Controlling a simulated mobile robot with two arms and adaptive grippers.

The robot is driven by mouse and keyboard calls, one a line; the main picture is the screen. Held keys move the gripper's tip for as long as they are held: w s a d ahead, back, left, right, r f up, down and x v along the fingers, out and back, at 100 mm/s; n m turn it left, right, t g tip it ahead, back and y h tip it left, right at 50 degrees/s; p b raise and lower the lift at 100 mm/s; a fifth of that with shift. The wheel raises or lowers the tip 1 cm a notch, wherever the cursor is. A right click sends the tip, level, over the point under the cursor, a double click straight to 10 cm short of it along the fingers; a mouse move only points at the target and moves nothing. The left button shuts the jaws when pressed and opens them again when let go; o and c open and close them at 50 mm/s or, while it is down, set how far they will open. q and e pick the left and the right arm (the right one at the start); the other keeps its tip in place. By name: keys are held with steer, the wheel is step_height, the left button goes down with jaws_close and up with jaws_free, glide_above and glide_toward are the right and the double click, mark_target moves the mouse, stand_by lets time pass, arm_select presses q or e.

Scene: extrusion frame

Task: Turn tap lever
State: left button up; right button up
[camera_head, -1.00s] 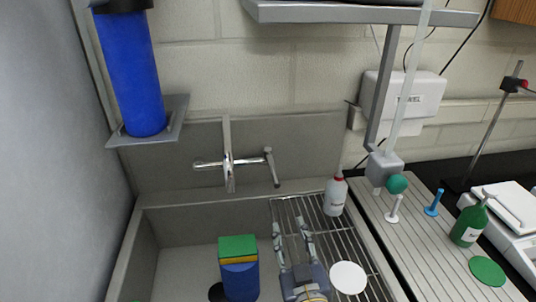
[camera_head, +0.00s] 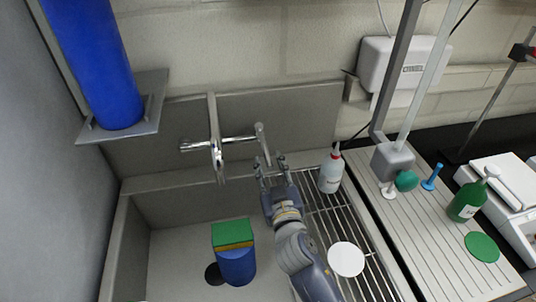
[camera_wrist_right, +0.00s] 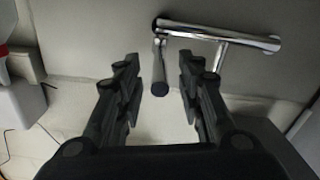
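The chrome tap (camera_head: 216,150) is on the sink's back wall. Its lever (camera_head: 263,143) hangs at the right end of the crossbar, tilted down to the right. My right gripper (camera_head: 270,160) is open just below and in front of the lever, fingers pointing at the wall. In the right wrist view, the lever (camera_wrist_right: 159,72) with its dark tip shows between the two open fingers of the gripper (camera_wrist_right: 158,80), nearer the left one. I see no clear contact. The crossbar (camera_wrist_right: 220,36) runs above and to the right. My left gripper is not in view.
A white bottle with a red cap (camera_head: 330,172) stands close to the right of my gripper on the wire rack (camera_head: 375,270). A blue holder with a green and yellow sponge (camera_head: 236,265) is in the sink. A blue cylinder (camera_head: 95,60) is at upper left.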

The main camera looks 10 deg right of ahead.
mark_target(264, 146)
steer(key=shift+w+r, duration=0.1)
steer(key=shift+w, duration=1.25)
jaws_close()
arm_select(q)
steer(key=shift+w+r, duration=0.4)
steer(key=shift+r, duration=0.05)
steer(key=shift+p, duration=0.3)
arm_select(e)
steer(key=shift+s, duration=0.1)
